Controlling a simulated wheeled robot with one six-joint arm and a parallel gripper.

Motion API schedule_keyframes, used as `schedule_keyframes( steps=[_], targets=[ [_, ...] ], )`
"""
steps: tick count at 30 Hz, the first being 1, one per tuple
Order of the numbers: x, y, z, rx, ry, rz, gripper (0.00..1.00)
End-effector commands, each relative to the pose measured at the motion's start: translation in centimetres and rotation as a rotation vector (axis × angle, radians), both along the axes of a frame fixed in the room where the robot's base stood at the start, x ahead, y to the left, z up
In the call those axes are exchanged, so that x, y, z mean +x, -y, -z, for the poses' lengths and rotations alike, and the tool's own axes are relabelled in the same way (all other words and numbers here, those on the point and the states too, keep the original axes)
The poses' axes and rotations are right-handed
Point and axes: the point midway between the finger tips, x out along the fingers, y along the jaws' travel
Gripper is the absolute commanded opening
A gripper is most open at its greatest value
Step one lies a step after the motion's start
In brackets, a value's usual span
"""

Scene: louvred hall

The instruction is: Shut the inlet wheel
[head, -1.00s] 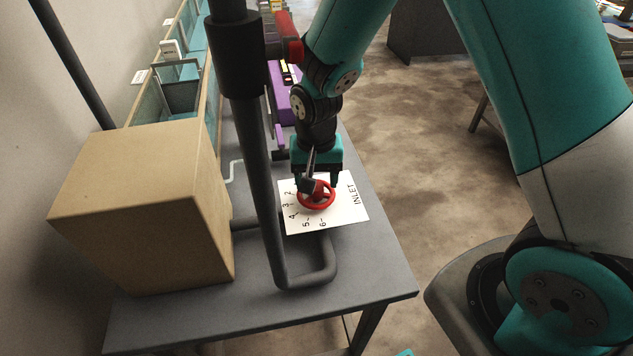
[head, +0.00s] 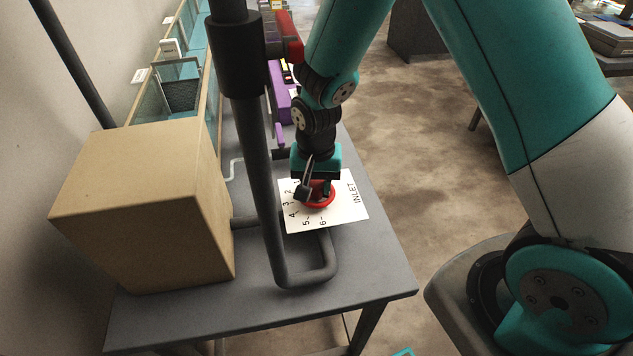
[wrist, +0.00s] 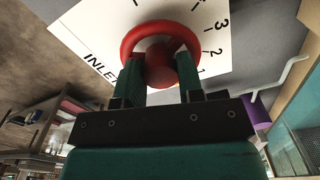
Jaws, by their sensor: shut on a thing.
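The red inlet wheel (head: 320,203) sits on a white card (head: 350,208) marked INLET with a numbered scale, on the grey table. In the wrist view the wheel (wrist: 127,44) shows its rim, red hub and a dark mark on the hub's right side. My gripper (head: 314,192) reaches down onto the wheel from above. In the wrist view its two teal fingers (wrist: 160,75) are at the near part of the wheel, shut on it around the hub area. The exact contact is partly hidden by the fingers.
A dark pipe (head: 268,200) rises close left of the wheel and bends along the table (head: 365,285). A large tan box (head: 140,205) stands left of it. A purple object (head: 281,105) lies behind my gripper.

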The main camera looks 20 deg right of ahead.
Motion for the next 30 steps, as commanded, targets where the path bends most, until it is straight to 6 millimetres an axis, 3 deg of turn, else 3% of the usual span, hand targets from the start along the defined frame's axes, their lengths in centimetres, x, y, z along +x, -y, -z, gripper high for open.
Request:
schedule_keyframes(
  steps=[9,10,12,13,23,26,30],
  targets=[
    [0.0,0.0,0.0,0.000,0.001,0.028,0.11],
    [0.0,0.0,0.0,0.000,0.001,0.028,0.42],
    [0.0,0.0,0.0,0.000,0.001,0.027,0.58],
    [0.0,0.0,0.0,0.000,0.001,0.027,0.60],
    [0.1,0.0,-0.5,0.001,0.003,0.026,0.60],
    [0.1,-0.1,-1.6,0.001,0.005,0.026,0.60],
    [0.2,-0.1,-4.6,0.002,0.009,0.026,0.60]
  ],
)
